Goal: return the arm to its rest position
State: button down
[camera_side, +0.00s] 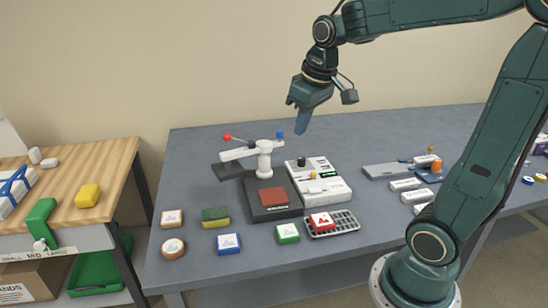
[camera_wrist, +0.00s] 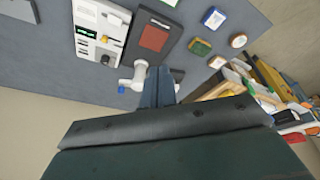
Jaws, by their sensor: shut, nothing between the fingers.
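My gripper (camera_side: 303,121) is raised above the back of the grey table (camera_side: 350,135), with its fingers pointing down and shut on nothing. In the side view it hangs clear of everything, near the blue knob of the white swing-arm press (camera_side: 264,160). My gripper's fingers (camera_wrist: 158,82) also show in the wrist view, close together, with the press partly hidden behind them. My arm is bent, reaching from its base at the right over the table.
A white control unit (camera_side: 318,182) and a dark plate with a red-brown pad (camera_side: 273,197) stand below. Several small blocks, such as the blue one (camera_side: 228,243), line the front. A red block (camera_side: 322,222) sits on a wire rack (camera_side: 345,225). A wooden bench (camera_side: 110,165) is left.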

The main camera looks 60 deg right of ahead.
jog(key=s+a+f+n+t+y, duration=0.1)
jog(key=s+a+t, duration=0.1)
jog(key=s+a, duration=0.7)
jog(key=shift+s+f, duration=0.15)
jog(key=shift+s, duration=1.85)
jog(key=shift+a, duration=0.1)
